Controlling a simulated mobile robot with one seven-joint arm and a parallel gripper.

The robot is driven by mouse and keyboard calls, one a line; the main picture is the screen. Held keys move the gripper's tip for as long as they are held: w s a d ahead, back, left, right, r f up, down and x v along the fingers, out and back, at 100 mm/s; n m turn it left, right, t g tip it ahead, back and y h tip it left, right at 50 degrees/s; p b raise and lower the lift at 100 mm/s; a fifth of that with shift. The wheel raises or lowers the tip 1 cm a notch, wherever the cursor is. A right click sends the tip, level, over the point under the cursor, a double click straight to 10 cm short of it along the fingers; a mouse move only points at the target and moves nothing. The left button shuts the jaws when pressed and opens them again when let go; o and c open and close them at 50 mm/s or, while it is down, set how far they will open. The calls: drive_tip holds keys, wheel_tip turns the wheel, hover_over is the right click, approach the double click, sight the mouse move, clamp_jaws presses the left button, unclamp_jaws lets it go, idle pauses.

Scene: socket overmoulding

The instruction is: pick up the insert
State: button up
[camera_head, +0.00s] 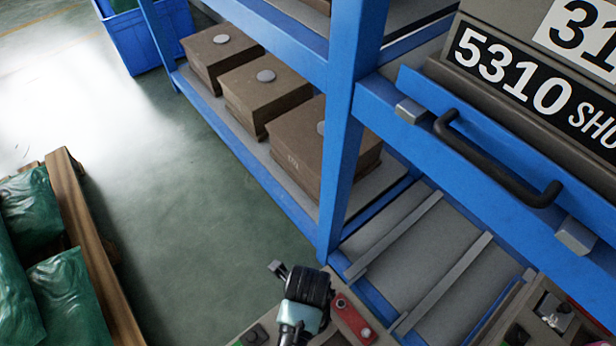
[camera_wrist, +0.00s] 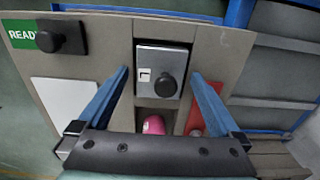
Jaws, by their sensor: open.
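In the wrist view, my gripper (camera_wrist: 160,70) is open, its two blue fingers spread over a grey-brown panel (camera_wrist: 215,48). Between the fingertips is a metal plate (camera_wrist: 152,57) with a round black knob (camera_wrist: 165,86). Nearer the gripper's black palm, between the fingers, is a small rounded pink piece (camera_wrist: 154,125), its near end hidden by the palm. I cannot tell for sure which of these is the insert. No object is held. In the head view, part of my arm shows at the bottom centre, and the fingers are not clear there.
A red part (camera_wrist: 193,117) lies beside the right finger and a white plate (camera_wrist: 65,100) at the left. A green label and a black knob (camera_wrist: 62,37) are at upper left. A blue rack (camera_head: 345,150) holds several brown blocks (camera_head: 262,92). Green sacks (camera_head: 65,295) lie at left.

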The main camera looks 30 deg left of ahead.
drive_tip(key=shift+c, duration=0.2)
clamp_jaws()
drive_tip(key=shift+r, duration=0.1)
drive_tip(key=shift+r, duration=0.1)
